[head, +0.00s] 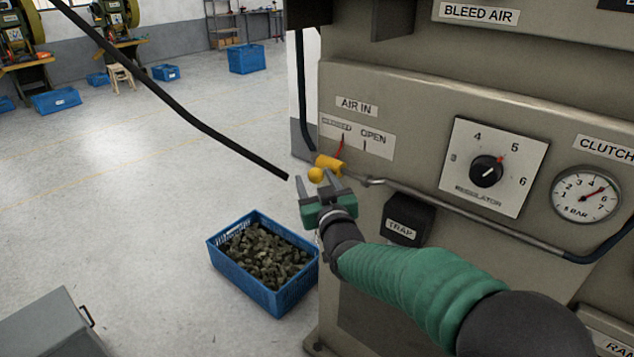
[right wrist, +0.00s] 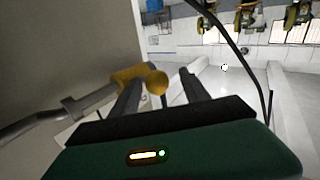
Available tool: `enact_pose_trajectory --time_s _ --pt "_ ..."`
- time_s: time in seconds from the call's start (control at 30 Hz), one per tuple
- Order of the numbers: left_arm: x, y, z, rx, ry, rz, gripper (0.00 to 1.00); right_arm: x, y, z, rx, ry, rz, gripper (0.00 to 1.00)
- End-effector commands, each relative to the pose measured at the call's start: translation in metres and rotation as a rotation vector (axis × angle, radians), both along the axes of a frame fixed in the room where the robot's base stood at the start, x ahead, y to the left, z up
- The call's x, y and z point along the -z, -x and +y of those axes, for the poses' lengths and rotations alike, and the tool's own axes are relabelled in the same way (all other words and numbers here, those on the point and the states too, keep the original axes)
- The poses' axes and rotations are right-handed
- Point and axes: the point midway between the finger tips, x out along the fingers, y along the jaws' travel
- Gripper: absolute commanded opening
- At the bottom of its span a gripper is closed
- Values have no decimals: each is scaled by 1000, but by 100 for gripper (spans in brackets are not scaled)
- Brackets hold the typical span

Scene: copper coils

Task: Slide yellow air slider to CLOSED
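The yellow air slider (head: 329,164) sits on the pipe below the AIR IN label, with a round yellow knob (head: 316,174) at its near left end. Two small labels are above it; the right one reads OPEN (head: 373,138) and the left one (head: 336,125) is too blurred to read surely. My right gripper (head: 314,177) is open, with its fingers on either side of the knob. In the right wrist view the knob (right wrist: 157,83) shows between the fingers, nearer the left finger; contact cannot be told. My left gripper is not in view.
The grey machine panel fills the right side, with a regulator dial (head: 487,171), a pressure gauge (head: 586,195) and a TRAP box (head: 408,219). A blue crate (head: 288,298) of dark pieces stands on the floor below my gripper. Open floor lies to the left.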

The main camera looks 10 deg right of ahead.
Motion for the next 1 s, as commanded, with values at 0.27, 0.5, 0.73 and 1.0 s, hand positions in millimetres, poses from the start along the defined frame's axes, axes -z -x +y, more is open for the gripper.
enact_pose_trajectory --time_s 0.27,0.5,0.73,1.0 --pt "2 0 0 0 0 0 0 0 10 -1 1 0 0 54" --pt "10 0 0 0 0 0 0 0 72 -2 0 1 -2 54" --pt "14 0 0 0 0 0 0 1 135 -3 -1 2 -1 54" --pt "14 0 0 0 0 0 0 1 166 -3 0 2 2 54"
